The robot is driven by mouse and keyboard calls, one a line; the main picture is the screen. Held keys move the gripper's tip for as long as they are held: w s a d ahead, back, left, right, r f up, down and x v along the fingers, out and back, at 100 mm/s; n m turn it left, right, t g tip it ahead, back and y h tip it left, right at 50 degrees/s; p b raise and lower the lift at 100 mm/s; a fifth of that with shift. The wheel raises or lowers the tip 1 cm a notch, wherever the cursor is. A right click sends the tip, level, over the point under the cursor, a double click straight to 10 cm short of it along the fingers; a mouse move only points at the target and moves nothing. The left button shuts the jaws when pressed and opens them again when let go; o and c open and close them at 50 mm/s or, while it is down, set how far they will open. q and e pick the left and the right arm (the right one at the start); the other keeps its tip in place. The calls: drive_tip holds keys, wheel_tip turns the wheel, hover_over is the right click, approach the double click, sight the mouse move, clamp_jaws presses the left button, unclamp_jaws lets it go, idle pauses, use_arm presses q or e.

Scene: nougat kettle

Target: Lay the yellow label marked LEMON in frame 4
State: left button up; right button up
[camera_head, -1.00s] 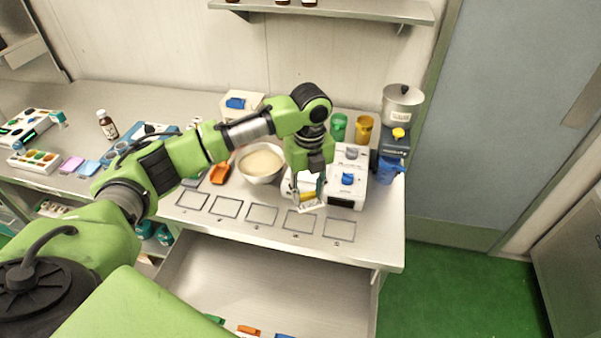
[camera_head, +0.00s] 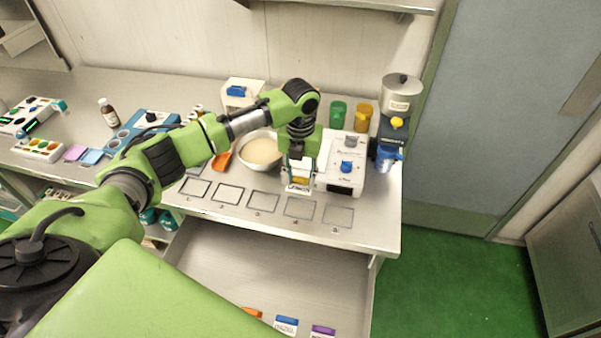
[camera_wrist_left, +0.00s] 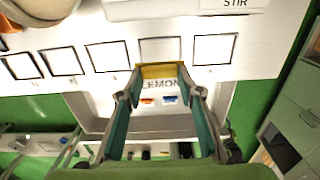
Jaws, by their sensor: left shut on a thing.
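The yellow label (camera_head: 299,181) is shut between the fingertips of my left gripper (camera_head: 299,178). In the left wrist view the label (camera_wrist_left: 158,71) lies across the tips of the gripper (camera_wrist_left: 158,72), and the word LEMON reads upright below its yellow part. Frame 4 (camera_head: 299,208) is an empty dark outline on the counter, fourth from the left. In the head view the label shows just behind frame 4's rear edge. In the wrist view it covers the front edge of frame 4 (camera_wrist_left: 160,47). It appears held above the counter; the exact height is unclear. My right gripper is out of view.
Empty outlines stand either side, including frame 3 (camera_head: 263,201) and frame 5 (camera_head: 338,215). A white bowl (camera_head: 260,153) of cream mixture and a white machine with a blue knob (camera_head: 346,167) stand behind. An open drawer (camera_head: 270,275) with several coloured items juts out below.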

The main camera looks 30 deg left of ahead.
use_arm(q)
drive_tip(key=b, duration=0.6)
hover_over(300, 207)
wheel_tip(300, 207, down, 7)
drive_tip(key=shift+f, duration=0.15)
drive_tip(key=shift+w+d+f+b, duration=0.1)
drive_tip(key=shift+f+b, duration=0.4)
drive_tip(key=shift+f, duration=0.65)
drive_tip(key=shift+p, duration=0.55)
drive_tip(key=shift+f, duration=0.35)
idle(1.0)
drive_tip(key=o, duration=1.4)
drive_tip(key=shift+o, duration=0.2)
